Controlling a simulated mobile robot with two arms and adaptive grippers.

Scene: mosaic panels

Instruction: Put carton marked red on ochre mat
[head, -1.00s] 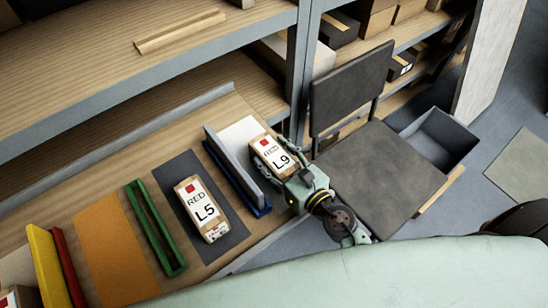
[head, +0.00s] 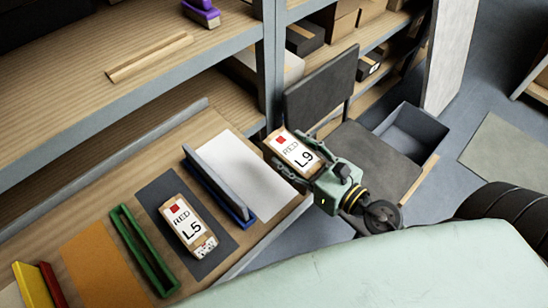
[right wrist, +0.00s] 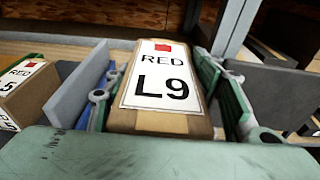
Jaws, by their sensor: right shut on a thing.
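A brown carton (head: 294,150) with a white label reading RED L9 and a red square is in my right gripper (head: 306,158). The gripper is shut on its sides, and the carton is held beyond the right edge of the white mat, in front of the chair. The right wrist view shows the carton (right wrist: 163,85) between the fingers, label up. A second carton (head: 187,222), marked RED L5, lies on the dark grey mat (head: 158,187). The ochre mat (head: 100,262) lies bare at the lower left. My left gripper is not in view.
A green divider (head: 143,250) stands between the ochre and grey mats. A blue and grey divider (head: 218,183) stands between the grey mat and the white mat (head: 255,180). Yellow and red dividers (head: 35,285) flank the ochre mat's left. A dark chair (head: 320,95) stands at right.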

